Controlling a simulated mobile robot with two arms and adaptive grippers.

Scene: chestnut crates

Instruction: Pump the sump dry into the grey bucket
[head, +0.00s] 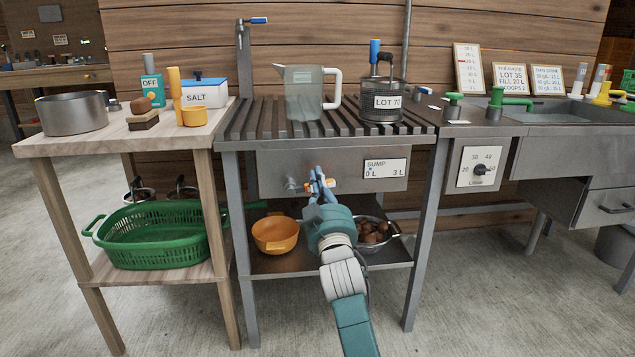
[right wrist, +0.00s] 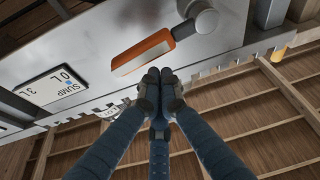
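The sump label (head: 384,168), marked 0 L and 3 L, is on the steel front panel (head: 430,155) under the slatted bench top. It also shows in the right wrist view (right wrist: 52,87). An orange lever (right wrist: 143,51) on a round metal pivot sits on that panel; in the head view it is mostly behind my gripper. My right gripper (head: 318,176) is in front of the panel. In the right wrist view its fingertips (right wrist: 161,80) are together, just below the lever, with nothing visible between them. A grey bucket (head: 613,246) stands on the floor at far right, partly hidden. My left gripper is out of view.
On the shelf below are an orange bowl (head: 275,236) and a colander of chestnuts (head: 380,243). A clear jug (head: 309,95) and a LOT 70 basket (head: 383,108) stand on the slats. A wooden table (head: 150,150) is left, a sink unit (head: 570,155) right. Floor in front is clear.

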